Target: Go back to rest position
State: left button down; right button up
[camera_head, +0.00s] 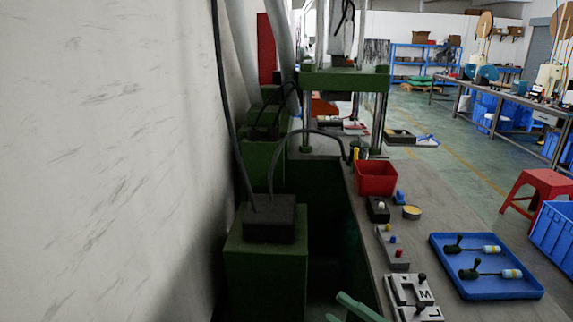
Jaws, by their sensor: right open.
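My right gripper (338,306) shows only in part at the bottom edge of the head view, as teal-green fingers. The fingers are apart, with nothing seen between them. It is left of the grey metal mould plate (408,288) at the bench's near end and touches nothing that I can see. My left gripper is not in view.
A green press (345,80) stands at the back of the bench (350,175). A red bin (377,178), a button panel (392,248) and a round yellow tin (411,212) sit along it. A green cabinet (265,270) and a wall are at left. A red stool (540,190) stands right.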

jog(key=s+d+f+m+t+h+p, duration=0.1)
jog(key=d+f+m+t+h, duration=0.4)
jog(key=f+m+h, duration=0.6)
jog(key=s+d+f+m+g+h+p, duration=0.1)
jog(key=s+f+m+g+h, duration=0.2)
jog(key=s+f+m+g, duration=0.4)
jog(key=s+f+m, duration=0.5)
jog(key=s+f, duration=0.2)
jog(key=shift+s+d+f+m+g, duration=0.3)
jog(key=shift+d+f+m+g, duration=0.05)
jog(key=shift+d+m+g, duration=0.05)
